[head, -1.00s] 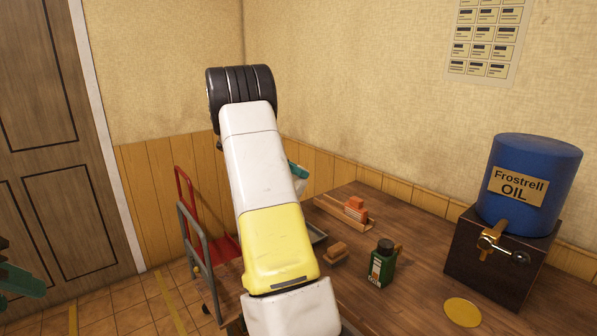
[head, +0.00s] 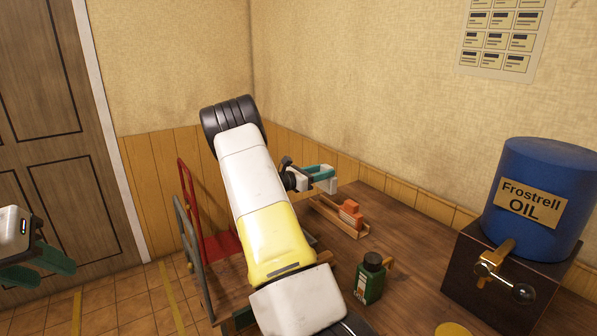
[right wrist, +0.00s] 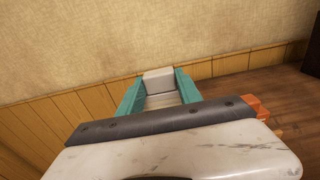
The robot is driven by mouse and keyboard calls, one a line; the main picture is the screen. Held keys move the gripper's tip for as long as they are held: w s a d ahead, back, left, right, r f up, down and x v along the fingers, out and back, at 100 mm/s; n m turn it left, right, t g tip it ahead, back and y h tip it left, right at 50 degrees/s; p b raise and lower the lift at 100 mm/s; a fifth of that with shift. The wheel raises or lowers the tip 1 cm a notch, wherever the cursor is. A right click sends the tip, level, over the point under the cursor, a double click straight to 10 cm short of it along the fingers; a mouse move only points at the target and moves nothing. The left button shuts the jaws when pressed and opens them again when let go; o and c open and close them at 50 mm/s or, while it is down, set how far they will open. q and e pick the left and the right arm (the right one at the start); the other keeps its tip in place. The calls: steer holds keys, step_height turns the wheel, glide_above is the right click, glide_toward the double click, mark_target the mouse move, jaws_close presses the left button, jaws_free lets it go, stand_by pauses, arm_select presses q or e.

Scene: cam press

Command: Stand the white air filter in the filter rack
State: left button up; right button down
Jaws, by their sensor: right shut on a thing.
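The white air filter (right wrist: 158,82) shows as a pale block between the teal fingertips of my right gripper (right wrist: 158,95) in the right wrist view. My right gripper (head: 319,178) is shut on it in the head view, where the filter (head: 329,185) shows as a small white end. It is held in the air above the back of the workbench. A low wooden rack (head: 327,213) with orange pieces (head: 350,213) in it, seemingly the filter rack, lies below and slightly right of the gripper. My left gripper (head: 38,272) is at the left edge, far from the bench; its jaw opening is unclear.
A green bottle (head: 370,280) stands at the front of the bench (head: 420,250). A blue oil drum (head: 540,195) with a brass tap sits on a dark box (head: 510,275) at right. A red trolley (head: 215,243) stands left of the bench. The wall is close behind.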

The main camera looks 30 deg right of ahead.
mark_target(323, 189)
steer(key=shift+d+f, duration=0.1)
steer(key=shift+f, duration=3.45)
steer(key=shift+f, duration=0.55)
steer(key=c, duration=0.7)
jaws_free()
